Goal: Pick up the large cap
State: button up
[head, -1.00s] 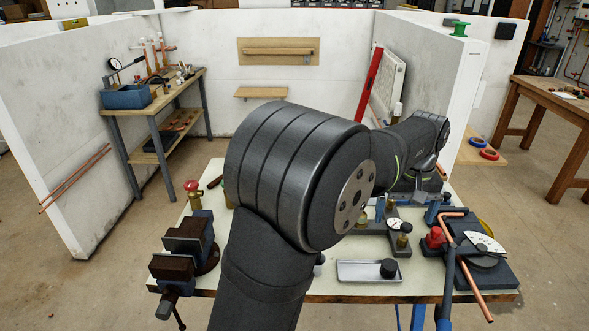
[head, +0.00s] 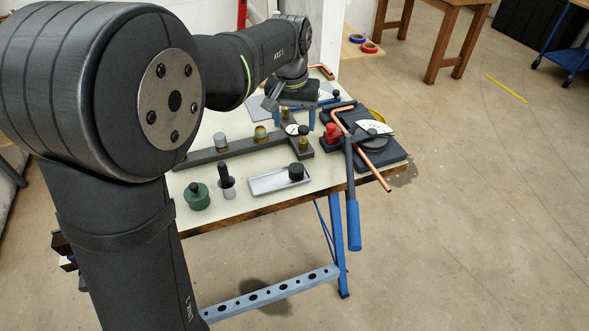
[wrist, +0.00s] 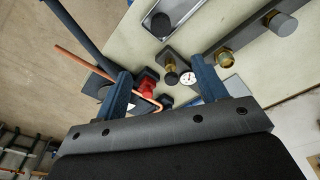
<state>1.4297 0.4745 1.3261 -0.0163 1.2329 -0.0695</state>
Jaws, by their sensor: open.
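My gripper (wrist: 165,88) is open in the wrist view, its two blue fingers apart with nothing held between them. In the head view my gripper (head: 297,112) is over the right rear of the bench, partly hidden by its own arm. Several cap-like pieces show: a black cylinder (head: 296,172) in a shallow tray (head: 262,183), also in the wrist view (wrist: 160,23), and a grey cap (head: 220,142) on a long dark bar (head: 196,158), also in the wrist view (wrist: 284,24). I cannot tell which is the large cap.
A brass valve and dial gauge (wrist: 188,78) show between the fingers, with a red fitting (wrist: 147,84) beside them. A pipe bender (head: 375,140) with copper pipe and a blue handle (head: 353,224) overhangs the bench front. A green canister (head: 196,195) stands front left.

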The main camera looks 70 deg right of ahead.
jog(key=m, duration=0.2)
send_over(296, 167)
jog(key=shift+h, duration=0.3)
jog(key=f, duration=0.8)
jog(key=a+f, duration=0.1)
jog(key=f, duration=0.3)
jog(key=shift+s, duration=0.2)
jog(key=f, duration=0.5)
jog(key=shift+w+d+f, duration=0.1)
jog(key=shift+d+f, duration=0.05)
jog(key=shift+d, duration=0.1)
jog(key=c, duration=1.1)
